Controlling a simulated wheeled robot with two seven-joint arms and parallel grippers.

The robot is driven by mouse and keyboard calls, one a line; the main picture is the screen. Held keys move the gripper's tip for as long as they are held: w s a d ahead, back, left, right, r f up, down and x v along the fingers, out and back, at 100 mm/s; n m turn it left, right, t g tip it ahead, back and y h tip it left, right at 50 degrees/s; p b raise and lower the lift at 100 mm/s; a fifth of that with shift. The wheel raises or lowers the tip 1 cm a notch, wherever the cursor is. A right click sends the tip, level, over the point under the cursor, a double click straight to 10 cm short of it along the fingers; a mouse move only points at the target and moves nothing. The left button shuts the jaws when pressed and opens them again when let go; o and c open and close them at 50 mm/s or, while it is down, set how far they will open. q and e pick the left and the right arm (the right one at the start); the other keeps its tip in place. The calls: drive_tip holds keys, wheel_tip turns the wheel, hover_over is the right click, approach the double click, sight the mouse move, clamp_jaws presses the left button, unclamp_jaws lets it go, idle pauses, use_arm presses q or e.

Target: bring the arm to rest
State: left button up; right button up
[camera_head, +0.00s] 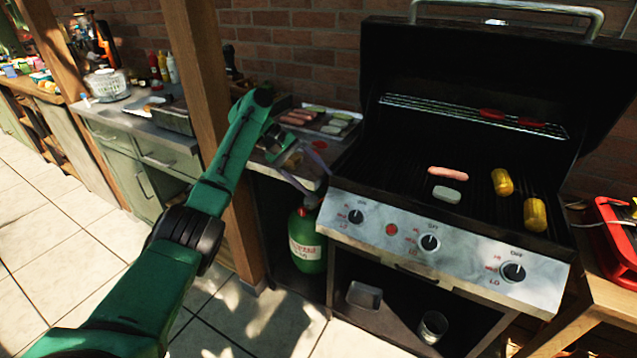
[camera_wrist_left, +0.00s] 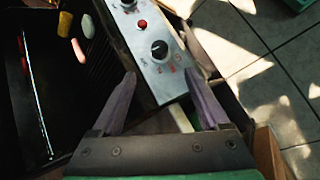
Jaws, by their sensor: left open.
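My left arm (camera_head: 215,200) comes in from the lower left and reaches up past the wooden post. Its gripper (camera_head: 309,170) is open and empty over the side shelf, left of the grill (camera_head: 455,235). In the left wrist view, the two purple-grey fingers of the gripper (camera_wrist_left: 160,75) are spread apart with nothing between them. The grill's control panel (camera_wrist_left: 148,55) shows beyond the fingers there. My right gripper is in neither view.
The grill lid is up. A sausage (camera_head: 448,173), a pale slice (camera_head: 446,194) and two corn cobs (camera_head: 535,214) lie on the grate. A tray (camera_head: 318,127) with food sits behind my gripper. A green gas bottle (camera_head: 307,240) stands below. Tiled floor lies open at left.

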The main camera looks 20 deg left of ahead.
use_arm(q)
drive_tip(key=shift+f, duration=0.15)
drive_tip(key=s+d+f+m+y, duration=0.1)
drive_tip(key=s+d+f+m, duration=0.1)
drive_tip(key=s+f, duration=0.35)
drive_tip(key=s+d+f+m+g+y, duration=0.1)
drive_tip(key=s+d+f+m+y, duration=0.15)
drive_tip(key=f, duration=0.55)
drive_tip(key=s+d+f+m+y, duration=0.1)
drive_tip(key=s+d+f+m, duration=0.15)
drive_tip(key=f, duration=0.45)
drive_tip(key=s+a+m+t+y, duration=0.1)
drive_tip(key=s+a+m+y, duration=0.1)
drive_tip(key=s, duration=0.7)
drive_tip(key=s+a+m+t+y, duration=0.1)
drive_tip(key=s+m+y, duration=0.1)
drive_tip(key=s, duration=0.7)
drive_tip(key=s+f+g+p, duration=0.1)
drive_tip(key=s+f+p, duration=0.15)
drive_tip(key=f, duration=1.95)
drive_tip(key=s+a+f+m+g, duration=0.1)
drive_tip(key=s+a+f, duration=0.2)
drive_tip(key=s+f, duration=1)
drive_tip(key=s, duration=0.4)
drive_tip(key=shift+a+g+p, duration=0.15)
drive_tip(key=shift+g+p, duration=0.15)
drive_tip(key=shift+p, duration=0.05)
